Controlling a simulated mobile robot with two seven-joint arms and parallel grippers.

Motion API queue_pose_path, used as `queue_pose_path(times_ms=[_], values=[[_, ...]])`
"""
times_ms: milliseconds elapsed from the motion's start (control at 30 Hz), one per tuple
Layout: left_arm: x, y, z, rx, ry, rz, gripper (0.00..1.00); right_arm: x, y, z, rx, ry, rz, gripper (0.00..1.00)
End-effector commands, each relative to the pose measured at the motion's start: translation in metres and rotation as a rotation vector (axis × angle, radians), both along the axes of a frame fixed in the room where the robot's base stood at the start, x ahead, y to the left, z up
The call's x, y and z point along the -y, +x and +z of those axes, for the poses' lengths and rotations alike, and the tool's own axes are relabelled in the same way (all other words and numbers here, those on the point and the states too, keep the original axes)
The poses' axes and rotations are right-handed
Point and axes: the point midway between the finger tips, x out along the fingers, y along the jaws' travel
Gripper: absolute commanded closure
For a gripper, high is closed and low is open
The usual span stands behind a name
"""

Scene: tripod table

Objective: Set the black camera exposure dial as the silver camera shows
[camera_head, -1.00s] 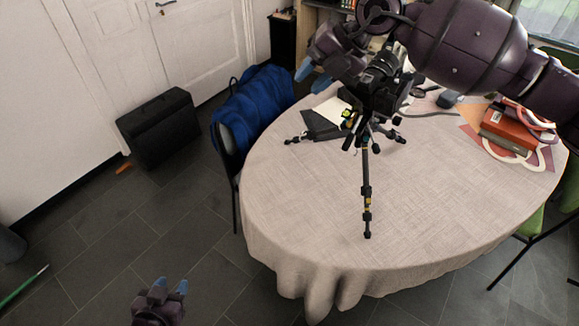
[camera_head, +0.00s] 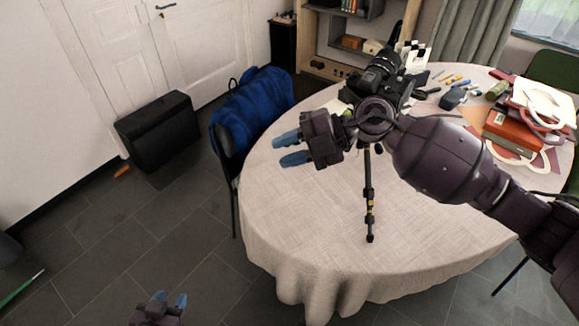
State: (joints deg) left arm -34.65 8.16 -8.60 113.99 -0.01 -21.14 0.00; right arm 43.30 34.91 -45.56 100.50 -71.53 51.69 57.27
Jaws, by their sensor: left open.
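The black camera (camera_head: 380,70) stands on a tripod (camera_head: 369,195) on the round, cloth-covered table (camera_head: 300,230). My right arm and hand cover its lower part and much of the tripod; I cannot make out its exposure dial. My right gripper (camera_head: 289,149) is in front and to the left of the tripod, over the table's left side. Its two blue fingertips are apart with nothing between them. My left gripper (camera_head: 170,299) is low at the bottom edge, over the floor, open and empty. I cannot pick out a silver camera.
Red books (camera_head: 512,135) and a white looped object (camera_head: 545,100) lie at the table's right. Small items lie at the back. A chair with a blue jacket (camera_head: 250,105) touches the table's left side. A black case (camera_head: 160,130) stands by the door. The table's front is clear.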

Motion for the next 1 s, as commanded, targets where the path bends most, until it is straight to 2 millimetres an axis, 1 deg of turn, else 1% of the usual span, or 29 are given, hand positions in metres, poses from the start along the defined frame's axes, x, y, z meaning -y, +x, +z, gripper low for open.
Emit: queue_pose_path(times_ms=[33,200,433,867,967,1000], values=[[0.0,0.0,-0.002,-0.001,0.0,0.0,0.57,0.001,-0.003,-0.008,-0.018,0.006,-0.003,0.7],[0.0,0.001,-0.004,-0.001,-0.001,-0.001,0.57,0.003,-0.009,-0.024,-0.053,0.013,-0.012,0.7],[0.001,0.002,-0.004,0.003,0.0,-0.002,0.57,0.004,-0.013,-0.031,-0.069,0.015,-0.015,0.7],[0.001,0.003,-0.003,0.004,0.0,-0.002,0.57,0.003,-0.012,-0.03,-0.067,0.014,-0.015,0.7],[0.001,0.003,0.0,0.006,0.0,-0.002,0.57,0.001,-0.008,-0.017,-0.042,0.013,-0.008,0.7],[0.001,0.004,0.003,0.008,0.0,-0.002,0.57,0.0,-0.004,-0.006,-0.022,0.011,-0.004,0.7]])
